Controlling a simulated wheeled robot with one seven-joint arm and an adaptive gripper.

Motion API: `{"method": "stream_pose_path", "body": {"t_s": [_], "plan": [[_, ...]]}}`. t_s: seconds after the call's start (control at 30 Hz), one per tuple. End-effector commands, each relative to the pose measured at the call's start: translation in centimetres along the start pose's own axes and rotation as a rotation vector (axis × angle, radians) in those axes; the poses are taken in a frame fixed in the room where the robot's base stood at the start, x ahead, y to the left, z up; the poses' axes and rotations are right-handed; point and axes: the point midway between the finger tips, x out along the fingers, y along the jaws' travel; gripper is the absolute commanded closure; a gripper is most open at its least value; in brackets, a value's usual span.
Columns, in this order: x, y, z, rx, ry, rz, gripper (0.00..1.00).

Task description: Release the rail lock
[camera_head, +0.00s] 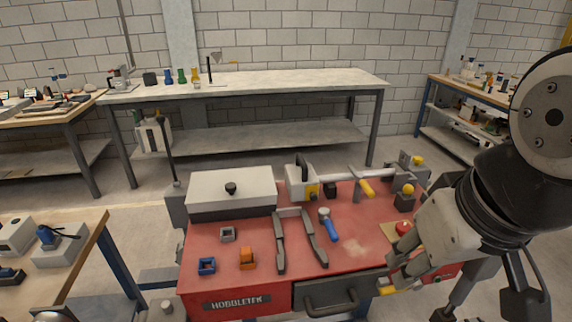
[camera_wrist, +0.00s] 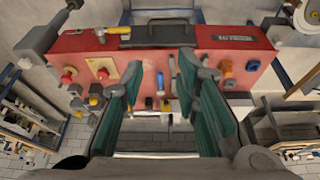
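A silver rail (camera_head: 347,175) runs along the back right of the red bench top, between a grey block with yellow marking (camera_head: 300,182) and a grey end bracket (camera_head: 410,170). A yellow handle (camera_head: 367,188) sits on the rail, and yellow knobs (camera_head: 408,189) sit at its right end. I cannot tell which of these is the rail lock. My gripper (camera_head: 395,272) is at the bench's front right corner, apart from the rail. In the wrist view my gripper (camera_wrist: 161,62) shows its two green-padded fingers spread apart with nothing held between them.
A red button (camera_head: 403,227) on a yellow plate stands near my gripper. A blue-handled tool (camera_head: 328,224), dark forked bars (camera_head: 281,245), an orange block (camera_head: 247,258) and a white-lidded box (camera_head: 232,188) occupy the bench. A drawer handle (camera_head: 330,303) juts from its front.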

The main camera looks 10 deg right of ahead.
Motion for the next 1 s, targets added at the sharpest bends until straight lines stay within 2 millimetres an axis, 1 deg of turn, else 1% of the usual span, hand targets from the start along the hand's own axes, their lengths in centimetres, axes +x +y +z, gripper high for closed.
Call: {"method": "stream_pose_path", "body": {"t_s": [0.03,0.07,0.1,0.27,0.47,0.57,0.77,1.0], "plan": [[0.1,0.0,-0.4,-0.019,-0.011,0.003,0.9],[0.2,0.0,-0.7,-0.035,-0.019,0.007,0.96],[0.3,0.0,-1.1,-0.062,-0.032,0.012,1.0],[1.2,-0.1,-3.8,-0.217,-0.106,0.041,1.0],[3.0,-0.8,-7.8,-0.444,-0.213,0.08,1.0],[4.2,-1.3,-9.8,-0.557,-0.265,0.098,1.0],[7.1,-2.9,-13.7,-0.782,-0.367,0.131,1.0],[11.7,-5.6,-17.9,-1.048,-0.492,0.168,1.0]]}}
